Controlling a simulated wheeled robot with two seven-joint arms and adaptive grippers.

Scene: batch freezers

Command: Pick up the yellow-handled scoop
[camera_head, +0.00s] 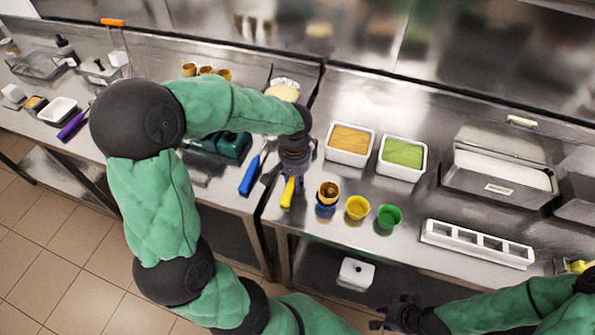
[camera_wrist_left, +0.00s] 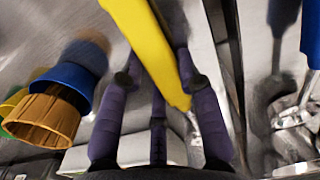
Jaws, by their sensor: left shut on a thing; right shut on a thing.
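The yellow-handled scoop (camera_head: 287,194) is at the front edge of the counter, near the seam between two tables. Its yellow handle (camera_wrist_left: 148,45) runs between the purple fingers of my left gripper (camera_wrist_left: 160,88) in the left wrist view. In the head view my left gripper (camera_head: 291,176) is over the scoop from above, shut on its handle. The scoop's bowl is hidden by my gripper and arm. My right gripper (camera_head: 395,316) is low at the bottom, in front of the counter. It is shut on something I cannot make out.
A blue-handled scoop (camera_head: 251,176) lies just left. A cup stack (camera_head: 328,193), a yellow cup (camera_head: 357,207) and a green cup (camera_head: 389,216) stand close on the right. Behind them are an orange-filled tub (camera_head: 334,154) and a green-filled tub (camera_head: 381,167). A white rack (camera_head: 478,244) stands further right.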

